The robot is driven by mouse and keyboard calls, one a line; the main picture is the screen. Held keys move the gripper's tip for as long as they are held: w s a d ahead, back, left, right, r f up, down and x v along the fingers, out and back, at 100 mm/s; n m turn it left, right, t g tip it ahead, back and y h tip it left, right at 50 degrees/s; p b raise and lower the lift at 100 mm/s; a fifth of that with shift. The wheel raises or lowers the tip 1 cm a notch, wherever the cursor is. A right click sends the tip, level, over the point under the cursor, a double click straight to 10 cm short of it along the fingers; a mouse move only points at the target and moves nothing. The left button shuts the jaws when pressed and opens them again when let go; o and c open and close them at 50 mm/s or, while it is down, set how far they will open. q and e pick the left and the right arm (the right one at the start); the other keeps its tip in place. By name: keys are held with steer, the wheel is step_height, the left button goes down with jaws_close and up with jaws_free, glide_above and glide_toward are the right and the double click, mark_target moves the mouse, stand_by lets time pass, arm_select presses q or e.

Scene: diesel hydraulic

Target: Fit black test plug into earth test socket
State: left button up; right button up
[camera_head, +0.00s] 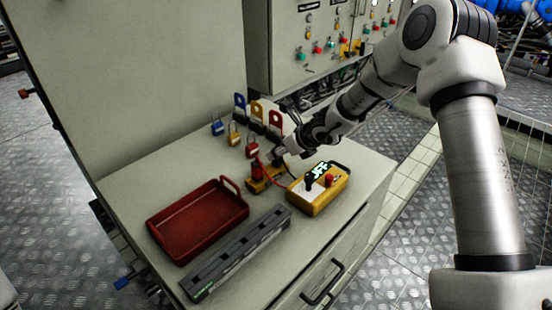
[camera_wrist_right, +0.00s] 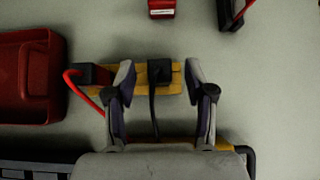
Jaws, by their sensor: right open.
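A yellow block (camera_head: 264,179) lies on the cabinet top and also shows in the wrist view (camera_wrist_right: 176,88). The black test plug (camera_wrist_right: 159,72) is upright on its middle, with a black cable running toward my wrist. A dark plug with a red cable (camera_wrist_right: 92,75) is at the block's left end. My right gripper (camera_wrist_right: 160,66) is open, its fingers on either side of the black plug with gaps to both. In the head view my right gripper (camera_head: 279,157) hides much of the block. I cannot tell which opening is the earth test socket. My left gripper is not in view.
A yellow tester (camera_head: 318,192) with a lit display stands at the right. A red tray (camera_head: 198,220) and a long grey strip (camera_head: 236,255) lie in front. Padlocks (camera_head: 234,135) and coloured hasps (camera_head: 257,112) stand behind. A control panel (camera_head: 325,40) rises at the back.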

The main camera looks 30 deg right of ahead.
steer(key=shift+x, duration=1)
jaws_close()
step_height(320, 180, up, 14)
steer(key=p, duration=0.8)
steer(key=shift+p, duration=0.35)
